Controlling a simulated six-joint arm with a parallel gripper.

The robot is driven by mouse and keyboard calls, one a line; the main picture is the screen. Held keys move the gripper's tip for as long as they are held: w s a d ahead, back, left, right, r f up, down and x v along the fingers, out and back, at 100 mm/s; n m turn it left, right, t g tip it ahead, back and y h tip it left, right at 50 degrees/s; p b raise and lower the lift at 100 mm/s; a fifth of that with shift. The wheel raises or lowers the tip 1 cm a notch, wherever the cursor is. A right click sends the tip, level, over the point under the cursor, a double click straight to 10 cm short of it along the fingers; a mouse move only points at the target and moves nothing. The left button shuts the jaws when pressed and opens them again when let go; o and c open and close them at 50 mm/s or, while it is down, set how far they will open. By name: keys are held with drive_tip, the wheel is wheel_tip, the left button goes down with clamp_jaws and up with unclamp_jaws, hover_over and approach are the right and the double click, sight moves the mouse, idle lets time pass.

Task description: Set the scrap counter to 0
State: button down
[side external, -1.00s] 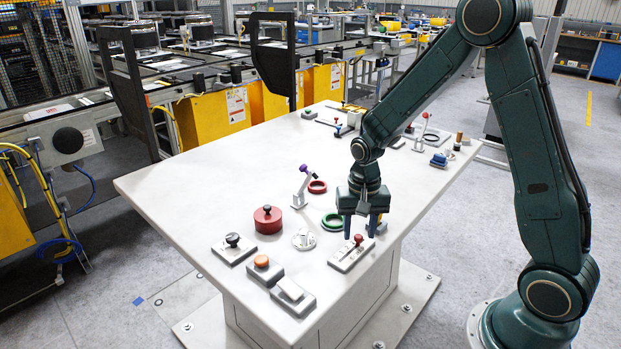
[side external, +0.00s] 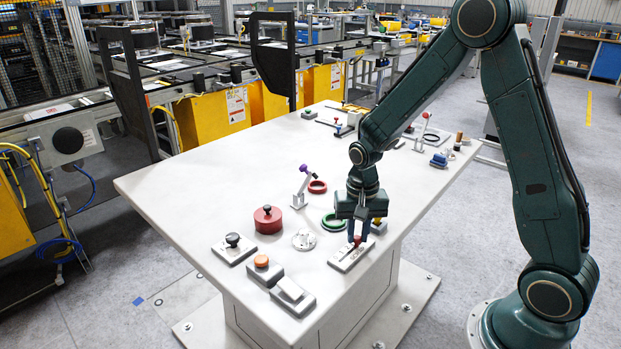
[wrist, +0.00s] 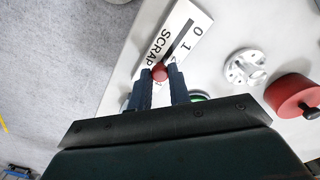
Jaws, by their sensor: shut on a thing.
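The scrap counter (side external: 342,261) is a light grey slider plate near the table's front right edge. In the wrist view its plate (wrist: 199,39) shows the word SCRAP, a dark slot and the marks 0 and 1, with further marks hidden. Its red knob (wrist: 159,72) sits at the gripper end of the visible slot, away from the 0. My gripper (wrist: 160,76) has its two blue fingers shut on the red knob, one on each side. In the side view my gripper (side external: 358,240) points down over the plate's far end.
A green ring (side external: 334,222) lies just behind the counter. A white round flange (side external: 304,240) and a red lidded pot (side external: 268,219) stand to the left. A black-knobbed plate (side external: 236,248), an orange button box (side external: 265,269) and a grey rocker block (side external: 293,297) line the front left.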

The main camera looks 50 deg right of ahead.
sight(340, 262)
drive_tip(key=a, duration=0.6)
drive_tip(key=shift+a, duration=0.25)
drive_tip(key=c, duration=1.3)
unclamp_jaws()
drive_tip(key=shift+r, duration=0.2)
wheel_tip(340, 262, up, 14)
drive_tip(key=shift+f, duration=0.25)
